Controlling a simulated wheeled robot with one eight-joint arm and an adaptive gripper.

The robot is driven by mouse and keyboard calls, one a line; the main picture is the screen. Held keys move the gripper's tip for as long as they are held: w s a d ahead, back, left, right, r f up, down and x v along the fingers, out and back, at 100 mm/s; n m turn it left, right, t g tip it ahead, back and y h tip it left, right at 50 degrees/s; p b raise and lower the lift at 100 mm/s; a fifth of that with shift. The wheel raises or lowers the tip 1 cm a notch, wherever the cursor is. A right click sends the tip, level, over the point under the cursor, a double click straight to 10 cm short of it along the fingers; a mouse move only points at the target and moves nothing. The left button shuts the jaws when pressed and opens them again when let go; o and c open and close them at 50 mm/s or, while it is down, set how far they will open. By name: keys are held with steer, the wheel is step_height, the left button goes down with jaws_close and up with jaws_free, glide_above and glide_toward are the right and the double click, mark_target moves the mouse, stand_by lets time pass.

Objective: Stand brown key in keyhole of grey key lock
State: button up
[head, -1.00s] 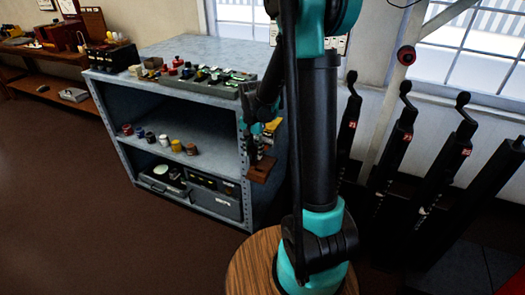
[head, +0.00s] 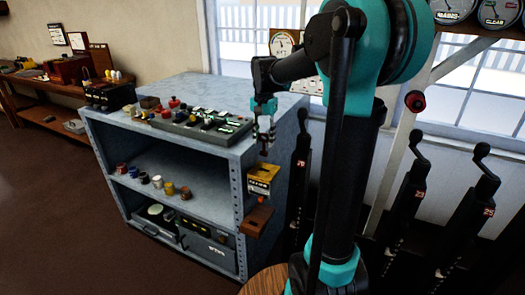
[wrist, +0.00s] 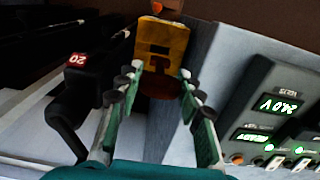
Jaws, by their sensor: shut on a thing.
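My gripper (head: 264,150) is at the right front corner of the shelf unit, above a yellow box. In the wrist view its green-padded fingers (wrist: 160,92) close around a dark brown, rounded piece (wrist: 158,84), which looks like the brown key. In the head view the held piece is too small to tell. I cannot clearly pick out the grey key lock or its keyhole among the grey devices on the shelf top.
The yellow box (head: 263,178) is on the shelf unit's side, with a brown tray (head: 257,220) below it. A grey console (head: 200,130) with lit displays lies on the shelf top (head: 205,92). Black levers (head: 408,200) stand to the right. The back of the shelf top is clear.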

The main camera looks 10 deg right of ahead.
mark_target(264, 151)
steer(key=shift+w+d+r, duration=0.1)
steer(key=shift+w, duration=0.1)
steer(key=shift+f, duration=2.7)
steer(key=shift+f, duration=1.55)
steer(key=shift+f, duration=0.35)
steer(key=shift+f, duration=0.35)
steer(key=shift+f, duration=0.35)
steer(key=shift+f, duration=0.5)
steer(key=o, duration=1.2)
steer(key=shift+c, duration=0.2)
